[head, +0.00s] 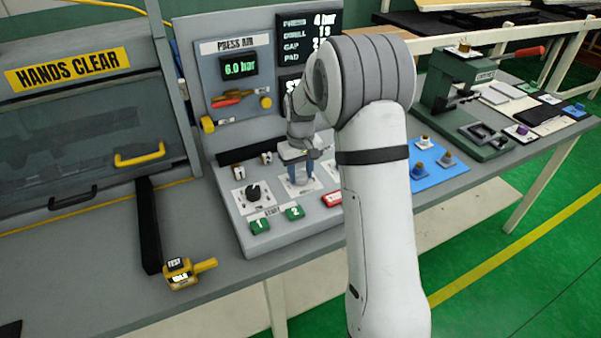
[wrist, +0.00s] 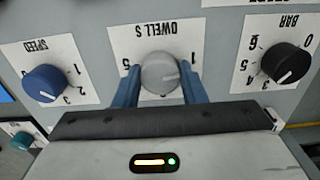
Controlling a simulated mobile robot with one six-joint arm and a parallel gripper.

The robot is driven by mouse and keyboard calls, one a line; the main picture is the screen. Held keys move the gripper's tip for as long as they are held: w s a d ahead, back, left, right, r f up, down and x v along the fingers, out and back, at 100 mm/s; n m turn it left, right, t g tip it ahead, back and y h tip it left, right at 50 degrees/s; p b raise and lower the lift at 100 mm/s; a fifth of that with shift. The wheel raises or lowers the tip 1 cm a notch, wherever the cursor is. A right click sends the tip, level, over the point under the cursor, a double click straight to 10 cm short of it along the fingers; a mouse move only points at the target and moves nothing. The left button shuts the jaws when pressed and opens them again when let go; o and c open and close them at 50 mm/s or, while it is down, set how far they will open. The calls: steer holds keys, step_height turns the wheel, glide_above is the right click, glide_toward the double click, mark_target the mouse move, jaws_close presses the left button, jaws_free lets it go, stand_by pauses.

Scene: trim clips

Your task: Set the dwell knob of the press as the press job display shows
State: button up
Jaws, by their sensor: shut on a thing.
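The grey dwell knob (wrist: 160,73) sits on a white plate marked DWELL S, upside down in the wrist view. My gripper (wrist: 160,88) has its blue fingers on either side of the knob and is shut on it. A pale pointer line on the knob seems to lean toward the 1 side; its exact setting is unclear. In the head view my gripper (head: 302,172) stands over the dwell plate (head: 300,188) and hides the knob. The press job display (head: 309,22) lists press 4 bar, dwell, gap and pad; the dwell figure looks like 1 S but is small, and my arm covers part of it.
The black bar knob (wrist: 289,62) and blue speed knob (wrist: 45,83) flank the dwell knob closely. Green start buttons (head: 260,226) and a red button (head: 331,199) lie along the panel front. A yellow-handled test tool (head: 180,273) lies on the bench at left.

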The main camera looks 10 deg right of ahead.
mark_target(301, 174)
steer(key=o, duration=1)
steer(key=shift+r, duration=0.15)
step_height(301, 174, up, 8)
steer(key=shift+f+b, duration=0.2)
steer(key=shift+b, duration=0.2)
